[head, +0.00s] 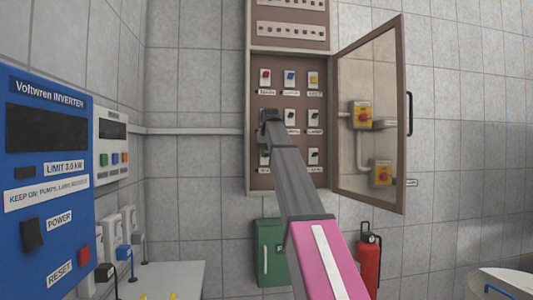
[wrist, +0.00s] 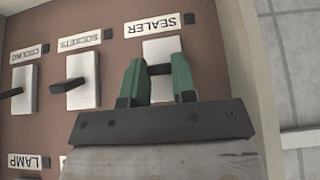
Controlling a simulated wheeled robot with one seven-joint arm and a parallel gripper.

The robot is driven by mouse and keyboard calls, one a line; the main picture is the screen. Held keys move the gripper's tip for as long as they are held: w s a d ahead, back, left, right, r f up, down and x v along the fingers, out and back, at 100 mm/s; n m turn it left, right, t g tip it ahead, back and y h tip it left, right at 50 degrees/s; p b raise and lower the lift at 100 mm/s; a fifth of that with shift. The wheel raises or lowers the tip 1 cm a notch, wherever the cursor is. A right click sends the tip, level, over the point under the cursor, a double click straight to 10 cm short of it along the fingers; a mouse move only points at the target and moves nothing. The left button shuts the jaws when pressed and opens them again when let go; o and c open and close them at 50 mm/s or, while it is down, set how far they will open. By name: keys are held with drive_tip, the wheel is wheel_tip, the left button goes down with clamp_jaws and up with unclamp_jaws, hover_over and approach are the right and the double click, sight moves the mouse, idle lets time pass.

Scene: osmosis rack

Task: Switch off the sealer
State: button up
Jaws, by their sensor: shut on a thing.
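The sealer switch (wrist: 161,50) is a white plate with a small black lever, under an upside-down SEALER label (wrist: 160,25) in the wrist view. My gripper (wrist: 158,82) has its green fingers on both sides of this lever and is shut on it. The fingers hide part of the plate, and I cannot tell the lever's on or off position. In the head view my gripper (head: 264,141) is at the left column of the open brown cabinet (head: 278,184). The plate of the bottom-left switch (head: 264,158) shows partly below it.
The sockets switch (wrist: 83,80) and cooling switch (wrist: 25,88) sit close beside it. The cabinet's glazed door (head: 404,120) stands open to the right. A blue inverter (head: 48,145) is at the left; a fire extinguisher (head: 368,260) and green box (head: 268,255) are below.

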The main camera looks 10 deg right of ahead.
sight(265, 162)
drive_tip(key=f+t, duration=0.1)
drive_tip(key=t, duration=0.1)
drive_tip(key=f+t, duration=0.1)
drive_tip(key=t, duration=0.1)
drive_tip(key=f+t, duration=0.1)
drive_tip(key=t, duration=0.2)
drive_tip(key=shift+s, duration=0.4)
drive_tip(key=shift+w+f+t, duration=0.15)
drive_tip(key=shift+t, duration=0.55)
drive_tip(key=o, duration=0.9)
